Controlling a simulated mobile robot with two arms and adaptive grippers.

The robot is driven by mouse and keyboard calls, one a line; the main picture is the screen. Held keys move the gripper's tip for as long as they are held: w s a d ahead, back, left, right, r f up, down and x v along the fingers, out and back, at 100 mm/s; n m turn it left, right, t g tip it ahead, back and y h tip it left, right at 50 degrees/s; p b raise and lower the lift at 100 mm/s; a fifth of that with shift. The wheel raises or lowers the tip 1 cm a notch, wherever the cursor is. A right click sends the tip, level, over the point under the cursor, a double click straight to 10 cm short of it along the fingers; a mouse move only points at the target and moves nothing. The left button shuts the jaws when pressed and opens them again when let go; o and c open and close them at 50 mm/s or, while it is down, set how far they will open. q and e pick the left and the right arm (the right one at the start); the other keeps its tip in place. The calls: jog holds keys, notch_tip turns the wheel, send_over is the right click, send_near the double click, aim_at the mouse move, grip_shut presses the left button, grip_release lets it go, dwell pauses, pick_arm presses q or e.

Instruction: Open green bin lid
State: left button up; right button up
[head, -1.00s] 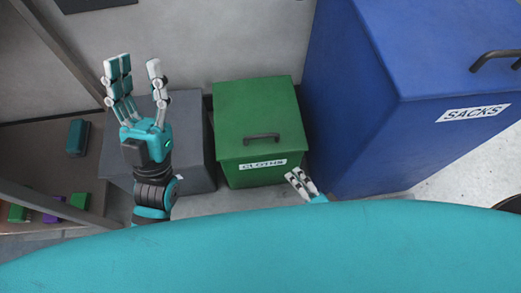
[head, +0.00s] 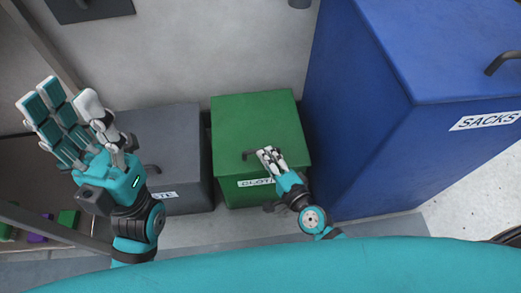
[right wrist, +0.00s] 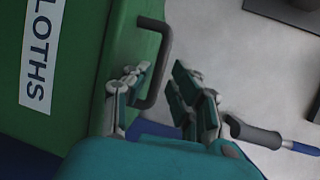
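The green bin (head: 258,118) stands by the wall with its lid shut and a "CLOTHS" label on its front. Its dark handle (head: 249,155) is partly hidden behind my right gripper (head: 268,155). In the right wrist view, the handle (right wrist: 155,32) reaches down between the spread fingers of my right gripper (right wrist: 160,78), close to the left finger. I cannot tell whether they touch. The right gripper is open. My left gripper (head: 66,105) is open and empty, raised at the left in front of the grey bin.
A tall blue bin (head: 360,130) labelled "SACKS" stands close on the right of the green bin. A grey bin (head: 180,135) stands on its left. A shelf (head: 35,170) with small coloured items is at the far left. Wall space above the green lid is clear.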

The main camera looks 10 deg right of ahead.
jog(key=shift+x, duration=2)
grip_shut()
